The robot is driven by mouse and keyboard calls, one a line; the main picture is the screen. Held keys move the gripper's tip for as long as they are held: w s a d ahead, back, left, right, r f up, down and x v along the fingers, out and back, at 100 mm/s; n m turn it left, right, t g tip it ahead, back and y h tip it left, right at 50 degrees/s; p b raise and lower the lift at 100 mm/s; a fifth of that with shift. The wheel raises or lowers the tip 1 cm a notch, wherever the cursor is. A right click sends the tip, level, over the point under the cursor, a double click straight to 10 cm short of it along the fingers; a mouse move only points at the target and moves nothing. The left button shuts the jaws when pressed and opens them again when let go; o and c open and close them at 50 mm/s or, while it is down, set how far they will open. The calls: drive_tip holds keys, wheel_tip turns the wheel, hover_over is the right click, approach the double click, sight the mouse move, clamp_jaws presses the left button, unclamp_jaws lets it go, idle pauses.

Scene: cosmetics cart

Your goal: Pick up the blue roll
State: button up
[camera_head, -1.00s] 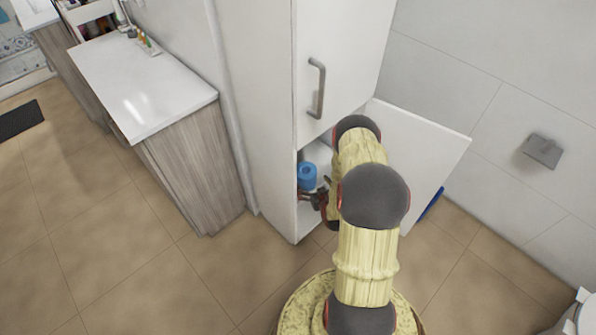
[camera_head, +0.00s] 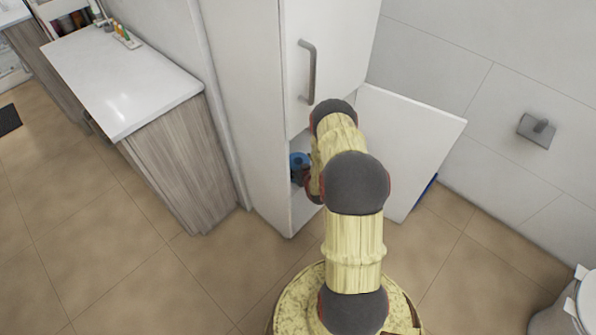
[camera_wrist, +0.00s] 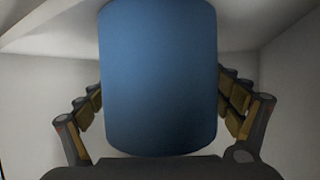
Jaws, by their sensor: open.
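The blue roll (camera_head: 297,160) stands inside the lower compartment of the tall white cabinet, partly hidden by my arm in the head view. In the wrist view the blue roll (camera_wrist: 158,80) is upright and fills the middle, very close to the camera. My gripper (camera_wrist: 160,105) is open, with one finger on the left and one on the right of the roll. Whether the fingers touch the roll cannot be told; their tips are partly hidden behind it. In the head view the gripper is mostly hidden by my arm.
The cabinet's lower door (camera_head: 412,140) stands open to the right of my arm. The upper door (camera_head: 335,60) with a grey handle is shut above the compartment. A white-topped counter (camera_head: 125,75) stands at left. A paper holder (camera_head: 537,130) is on the right wall.

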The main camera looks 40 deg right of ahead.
drive_tip(key=shift+w+d+f, duration=0.15)
drive_tip(key=shift+w+f, duration=0.05)
drive_tip(key=shift+w, duration=0.15)
drive_tip(key=shift+c, duration=0.9)
drive_tip(key=c, duration=1.1)
drive_tip(key=shift+c, duration=0.2)
